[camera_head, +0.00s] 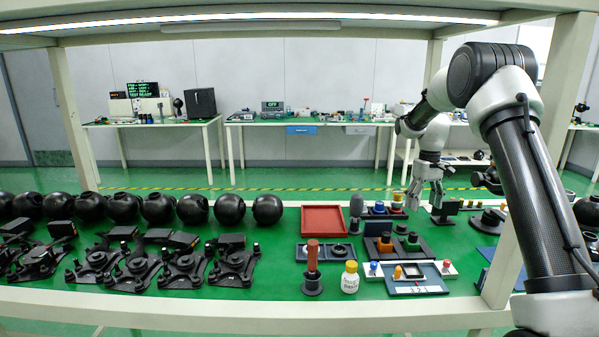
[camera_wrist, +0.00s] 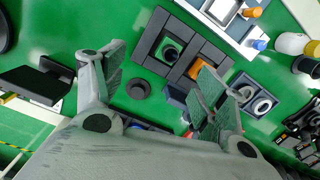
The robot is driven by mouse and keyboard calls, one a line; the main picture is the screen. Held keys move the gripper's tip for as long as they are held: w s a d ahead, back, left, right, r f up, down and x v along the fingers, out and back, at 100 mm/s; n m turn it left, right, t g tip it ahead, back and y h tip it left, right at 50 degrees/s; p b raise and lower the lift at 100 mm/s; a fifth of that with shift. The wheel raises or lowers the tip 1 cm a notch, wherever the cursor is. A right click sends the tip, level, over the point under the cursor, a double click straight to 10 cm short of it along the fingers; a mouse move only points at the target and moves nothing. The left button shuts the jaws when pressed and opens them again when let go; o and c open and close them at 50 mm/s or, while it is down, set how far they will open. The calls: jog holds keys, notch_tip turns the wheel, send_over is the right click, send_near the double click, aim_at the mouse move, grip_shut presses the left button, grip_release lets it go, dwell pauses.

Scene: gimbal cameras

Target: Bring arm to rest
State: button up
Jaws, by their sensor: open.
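My gripper (camera_head: 426,190) hangs above the right part of the green bench, its fingers pointing down. In the wrist view my gripper (camera_wrist: 155,85) is open, with its two fingers apart and nothing between them but the bench surface below. A dark compartment tray (camera_head: 387,245) with a green and an orange piece lies under and in front of the gripper; it also shows in the wrist view (camera_wrist: 150,63). My arm reaches in from the right past the shelf post.
A row of black spheres (camera_head: 158,208) and black bracket assemblies (camera_head: 185,270) fills the left. A red tray (camera_head: 323,219), a brown-handled tool (camera_head: 312,258), a white bottle (camera_head: 350,278) and a parts tray (camera_head: 413,278) stand nearer the middle. White posts (camera_head: 75,125) and a shelf frame the bench.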

jog(key=s+a+r+m+t, duration=0.1)
jog(key=s+r, duration=0.4)
jog(key=s, duration=0.9)
jog(key=s+a+r+m+t, duration=0.1)
jog(key=s+r, duration=0.4)
jog(key=s, duration=0.9)
jog(key=s+a+r+t, duration=0.1)
jog(key=s+r+t, duration=0.2)
jog(key=s, duration=1.1)
jog(key=shift+a+r+m, duration=0.15)
jog(key=shift+r+m, duration=0.25)
jog(key=shift+r, duration=1.2)
jog(key=shift+s, duration=0.1)
